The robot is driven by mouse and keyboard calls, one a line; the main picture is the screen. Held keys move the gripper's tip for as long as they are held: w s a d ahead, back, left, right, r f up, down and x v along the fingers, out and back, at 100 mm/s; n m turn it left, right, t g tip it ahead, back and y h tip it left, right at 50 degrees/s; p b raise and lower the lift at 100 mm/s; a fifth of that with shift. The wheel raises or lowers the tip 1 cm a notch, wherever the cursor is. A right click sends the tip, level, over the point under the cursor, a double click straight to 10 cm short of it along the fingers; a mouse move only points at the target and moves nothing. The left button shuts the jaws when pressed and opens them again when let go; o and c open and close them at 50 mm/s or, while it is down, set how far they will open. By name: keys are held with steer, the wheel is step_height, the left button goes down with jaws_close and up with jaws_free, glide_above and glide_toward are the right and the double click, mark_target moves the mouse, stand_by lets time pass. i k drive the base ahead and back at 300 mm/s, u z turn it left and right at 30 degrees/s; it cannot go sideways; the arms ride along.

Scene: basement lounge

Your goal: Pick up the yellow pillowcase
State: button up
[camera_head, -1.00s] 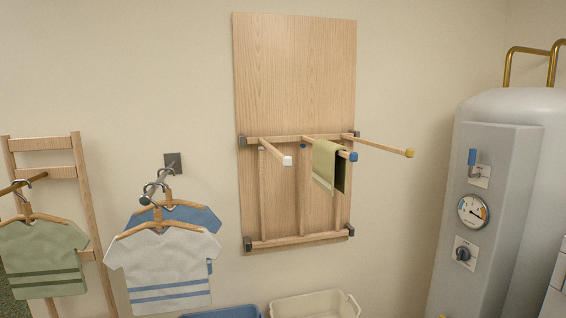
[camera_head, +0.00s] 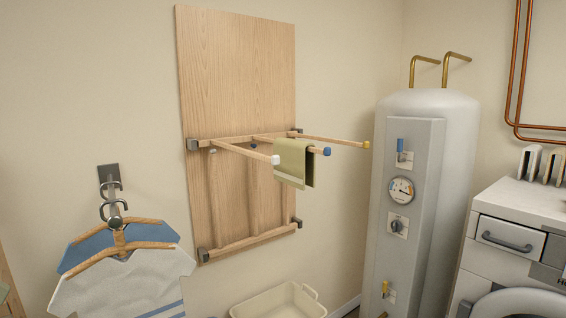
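No yellow pillowcase can be made out for certain. A folded olive-green cloth (camera_head: 291,163) with a pale stripe near its lower edge hangs over the middle, blue-tipped rod of a wooden wall rack (camera_head: 240,138). The rack's other two rods, one white-tipped (camera_head: 275,159) and one yellow-tipped (camera_head: 366,144), are bare. My gripper is not in view.
Shirts on wooden hangers (camera_head: 120,262) hang from a wall hook at the lower left. A cream basket (camera_head: 280,303) stands below the rack. A grey water tank (camera_head: 440,200) and a white washing machine (camera_head: 520,240) stand at the right.

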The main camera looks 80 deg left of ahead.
mark_target(296, 168)
steer(key=u, duration=2.05)
steer(key=i, duration=1)
